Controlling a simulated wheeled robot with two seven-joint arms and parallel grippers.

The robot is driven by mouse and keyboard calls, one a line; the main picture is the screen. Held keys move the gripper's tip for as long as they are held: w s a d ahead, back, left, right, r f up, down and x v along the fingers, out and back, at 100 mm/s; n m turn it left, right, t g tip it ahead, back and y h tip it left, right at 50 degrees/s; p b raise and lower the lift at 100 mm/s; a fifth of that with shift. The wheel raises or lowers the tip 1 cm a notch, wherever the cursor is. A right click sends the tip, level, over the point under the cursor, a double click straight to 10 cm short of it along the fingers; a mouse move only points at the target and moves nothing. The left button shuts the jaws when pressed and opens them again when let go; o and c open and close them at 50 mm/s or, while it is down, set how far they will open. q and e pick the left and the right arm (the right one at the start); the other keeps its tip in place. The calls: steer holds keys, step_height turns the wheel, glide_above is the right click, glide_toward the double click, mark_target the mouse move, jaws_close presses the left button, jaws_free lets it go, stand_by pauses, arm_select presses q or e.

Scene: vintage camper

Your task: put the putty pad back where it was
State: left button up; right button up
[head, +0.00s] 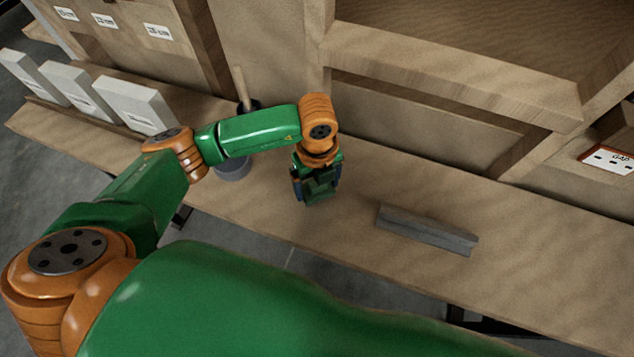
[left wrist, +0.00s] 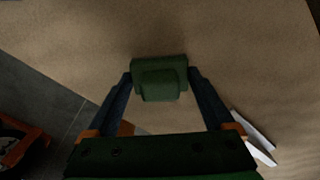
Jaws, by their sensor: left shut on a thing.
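My left gripper (head: 315,187) is over the wooden bench (head: 365,175), near its middle, pointing down. In the left wrist view its two dark fingers (left wrist: 160,75) are closed on the sides of a dark green block with a smaller raised part, which I take to be the putty pad (left wrist: 160,88). In the head view the gripper and the pad overlap and are hard to tell apart. I cannot tell whether the pad touches the bench or hangs just above it. My right gripper is not in view.
A grey metal angle bar (head: 427,230) lies to the right of the gripper. A grey round container (head: 233,168) stands to its left, with a dark pot (head: 248,106) holding a stick behind. White boxes (head: 139,105) stand far left. A "GAP" card (head: 608,157) is at right.

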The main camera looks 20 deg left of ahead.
arm_select(q)
steer(key=shift+f, duration=0.35)
steer(key=o, duration=1)
steer(key=shift+o, duration=0.2)
step_height(320, 180, up, 12)
steer(key=shift+r, duration=0.2)
